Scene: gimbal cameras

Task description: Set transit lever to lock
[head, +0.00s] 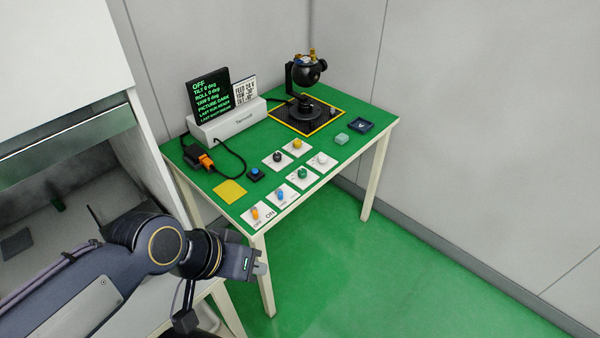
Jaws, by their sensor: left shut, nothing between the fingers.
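A green-topped table (225,170) carries a black gimbal camera (308,78) on a square dark pad with a yellow border. Small white control plates lie in front of it. One has an orange lever (255,213) beside OFF and ON lettering; another has a blue lever (280,195). Their fine lettering is too small to read, so I cannot tell which control is the transit lever. My left gripper (258,268) is shut and empty, below and in front of the table's near edge, apart from every control. My right gripper is out of view.
A white box with a dark display (209,92) reading OFF stands at the back left. Plates with black, yellow, white and green knobs (302,173) lie mid-table. A blue button (256,172) and yellow pad (230,192) are nearby. Walls close the back and right; green floor is clear.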

